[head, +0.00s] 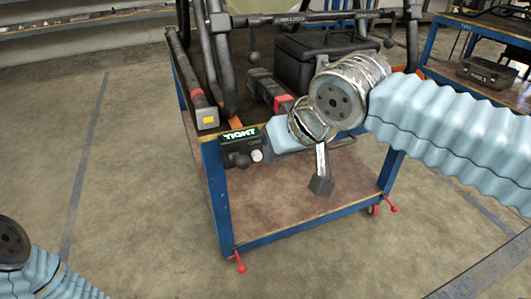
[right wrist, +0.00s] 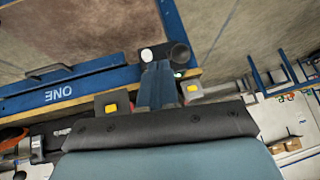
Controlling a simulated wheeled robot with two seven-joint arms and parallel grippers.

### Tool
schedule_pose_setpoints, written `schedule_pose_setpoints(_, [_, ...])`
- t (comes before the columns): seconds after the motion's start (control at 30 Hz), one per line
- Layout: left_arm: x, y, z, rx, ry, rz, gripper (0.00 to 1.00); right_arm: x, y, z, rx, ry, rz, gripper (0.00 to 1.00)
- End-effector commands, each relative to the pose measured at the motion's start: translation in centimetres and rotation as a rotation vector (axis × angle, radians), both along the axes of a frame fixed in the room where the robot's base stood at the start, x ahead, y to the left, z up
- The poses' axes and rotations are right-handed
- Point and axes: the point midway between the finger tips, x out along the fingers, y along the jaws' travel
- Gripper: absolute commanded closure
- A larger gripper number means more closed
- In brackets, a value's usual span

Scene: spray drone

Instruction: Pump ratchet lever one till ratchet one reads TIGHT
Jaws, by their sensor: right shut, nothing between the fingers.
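The ratchet one box (head: 240,138) is dark, sits at the cart's front corner, and its green-lit display reads TIGHT. A dark, round-ended stub, seemingly its lever (head: 240,160), sticks out below beside a white knob (head: 257,155). In the right wrist view the stub (right wrist: 181,54) and the white knob (right wrist: 147,54) show just past my fingertips. My right gripper (right wrist: 156,68) is shut and empty, pointing at the box; I cannot tell whether it touches. In the head view its light-blue body (head: 284,137) is just right of the box. My left gripper is out of view.
The blue cart (head: 219,205) carries a drone frame (head: 221,70), a black case (head: 315,60) and straps with red bands. The word ONE (right wrist: 59,96) marks its edge. Another blue table (head: 470,75) stands at the back right. Floor is clear on the left.

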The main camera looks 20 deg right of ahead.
Motion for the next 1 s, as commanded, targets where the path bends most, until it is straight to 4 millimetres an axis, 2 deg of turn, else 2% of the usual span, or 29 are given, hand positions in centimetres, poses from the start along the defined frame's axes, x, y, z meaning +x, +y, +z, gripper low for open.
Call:
schedule_pose_setpoints(0.1, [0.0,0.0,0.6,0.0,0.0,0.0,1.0,-1.3,-0.4,1.6,0.001,-0.001,-0.001,1.0])
schedule_pose_setpoints(0.3, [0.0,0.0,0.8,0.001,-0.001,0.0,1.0,-2.3,-0.6,2.7,-0.001,0.0,0.001,1.0])
schedule_pose_setpoints(1.0, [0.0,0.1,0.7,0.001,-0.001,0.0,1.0,-2.4,-0.7,2.7,0.0,0.001,0.0,1.0])
